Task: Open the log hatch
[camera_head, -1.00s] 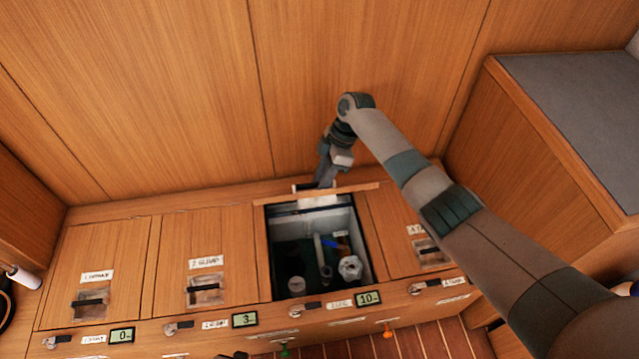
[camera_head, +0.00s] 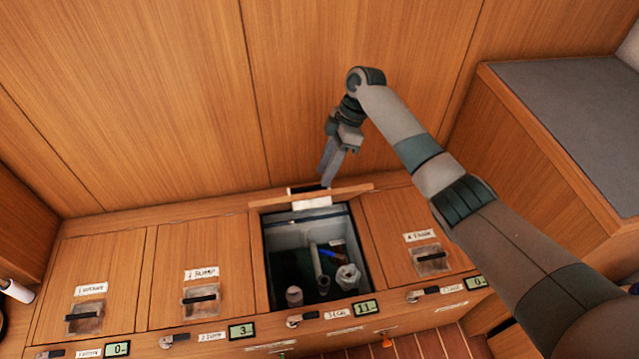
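The log hatch is the third from the left, marked by a "LOG" label (camera_head: 337,314) on the front edge. Its lid (camera_head: 345,191) stands up at the back of the opening, seen nearly edge-on. The open well (camera_head: 300,237) below shows pale walls, a dark bottom, pipe fittings and a blue part. My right gripper (camera_head: 326,184) points down at the lid's top edge, by the dark handle. I cannot tell whether it touches the lid, and its finger gap is hidden. My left gripper is not in view.
Shut hatches with recessed handles lie on both sides: "1" (camera_head: 84,300), "2" (camera_head: 172,262) and "4" (camera_head: 393,240). Small latches and displays line the front edge; the log display (camera_head: 366,308) reads 11. A wooden wall (camera_head: 170,100) rises close behind, and a grey-topped bench (camera_head: 580,120) stands at right.

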